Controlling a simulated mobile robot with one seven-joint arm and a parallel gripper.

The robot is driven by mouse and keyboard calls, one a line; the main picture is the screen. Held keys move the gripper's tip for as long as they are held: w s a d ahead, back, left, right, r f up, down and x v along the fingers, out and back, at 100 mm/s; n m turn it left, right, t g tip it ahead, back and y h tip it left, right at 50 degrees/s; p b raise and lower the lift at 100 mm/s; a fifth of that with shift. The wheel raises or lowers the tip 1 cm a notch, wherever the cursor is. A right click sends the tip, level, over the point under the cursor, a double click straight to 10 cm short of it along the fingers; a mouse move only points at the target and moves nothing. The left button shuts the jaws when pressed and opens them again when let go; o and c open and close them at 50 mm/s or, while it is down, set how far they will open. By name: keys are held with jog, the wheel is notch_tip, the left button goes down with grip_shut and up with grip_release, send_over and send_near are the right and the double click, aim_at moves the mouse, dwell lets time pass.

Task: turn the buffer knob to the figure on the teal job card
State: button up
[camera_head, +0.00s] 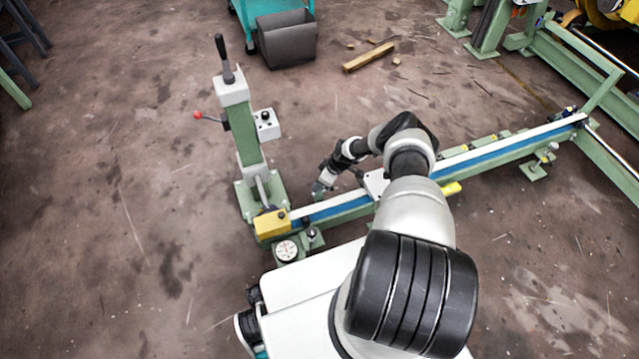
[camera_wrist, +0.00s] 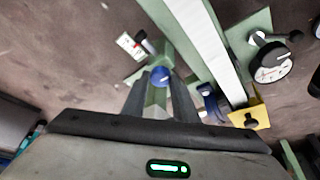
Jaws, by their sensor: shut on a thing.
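A blue round knob (camera_wrist: 160,76) with a pale mark sits at the tips of my gripper (camera_wrist: 159,82) in the wrist view, on a green mount beside the rail. My two dark fingers stand on either side of the knob and are shut on it. In the head view my gripper (camera_head: 319,188) reaches down at the far side of the rail, and the knob is too small to tell there. The figure that the knob points to cannot be read. A small white card or plate (camera_wrist: 130,45) with a red mark lies near the knob. I cannot make out a teal job card.
A green rail (camera_head: 345,207) with a white and blue top runs to the right. A yellow block (camera_head: 271,222) and a round dial gauge (camera_head: 286,250) are at its near end. A green post (camera_head: 243,132) with levers stands left. A grey bin (camera_head: 287,40) is at the back.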

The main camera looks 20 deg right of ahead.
jog(key=shift+d+f, duration=0.1)
dwell(0.5)
jog(key=o, duration=1.1)
jog(key=shift+c, duration=0.2)
jog(key=shift+r, duration=0.35)
jog(key=p+v, duration=0.5)
jog(key=v, duration=1.1)
jog(key=shift+d+r+p, duration=0.2)
jog(key=shift+r+p, duration=0.15)
jog(key=shift+p, duration=0.05)
jog(key=shift+s, duration=0.1)
